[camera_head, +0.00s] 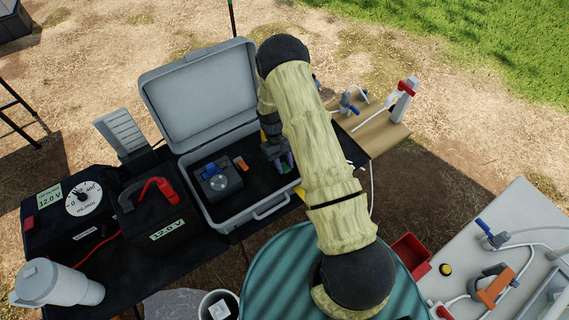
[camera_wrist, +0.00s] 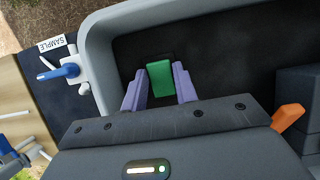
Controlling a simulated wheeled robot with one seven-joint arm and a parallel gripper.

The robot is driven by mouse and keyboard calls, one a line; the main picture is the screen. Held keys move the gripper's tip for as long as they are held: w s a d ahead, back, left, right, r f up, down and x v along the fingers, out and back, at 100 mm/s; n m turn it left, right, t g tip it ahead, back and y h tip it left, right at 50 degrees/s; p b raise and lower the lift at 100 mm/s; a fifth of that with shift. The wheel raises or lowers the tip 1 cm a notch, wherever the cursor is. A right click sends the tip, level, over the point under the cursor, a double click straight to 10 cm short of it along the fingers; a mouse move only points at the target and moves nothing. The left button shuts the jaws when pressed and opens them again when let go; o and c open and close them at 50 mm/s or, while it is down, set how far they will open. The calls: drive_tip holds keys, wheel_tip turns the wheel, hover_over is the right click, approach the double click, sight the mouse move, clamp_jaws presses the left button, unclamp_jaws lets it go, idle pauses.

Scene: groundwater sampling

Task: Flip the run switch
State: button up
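A black control box (camera_head: 62,237) stands at the left end of the dark table, with a white dial (camera_head: 83,198) marked in mL/min and a 12.0 V display. A red part (camera_head: 29,223) on the box's left side looks like a switch; its position is too small to read. My gripper (camera_head: 284,165) is far to the right, over the right part of the open grey case (camera_head: 262,208). In the wrist view my gripper (camera_wrist: 160,84) has its purple fingers apart, with a green block (camera_wrist: 160,78) between them; whether they press on it is unclear.
A black battery (camera_head: 155,215) with a red clamp and a 12.0 V label stands between the box and the case. The raised case lid (camera_head: 200,92) stands behind. A dark device (camera_head: 217,181) sits inside the case.

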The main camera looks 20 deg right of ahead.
drive_tip(key=o, duration=0.4)
drive_tip(key=shift+c, duration=0.2)
drive_tip(key=b+v, duration=0.3)
drive_tip(key=v, duration=1.4)
drive_tip(key=shift+r, duration=0.2)
drive_tip(key=shift+r, duration=0.1)
drive_tip(key=s+d+r+m+t, duration=0.1)
drive_tip(key=s+r+t, duration=0.2)
drive_tip(key=s, duration=0.7)
drive_tip(key=s+d+r+m+t+y, duration=0.1)
drive_tip(key=s+r+m+t, duration=0.1)
drive_tip(key=s+r+t, duration=0.2)
drive_tip(key=s+r, duration=0.3)
drive_tip(key=s, duration=0.4)
drive_tip(key=shift+m, duration=0.3)
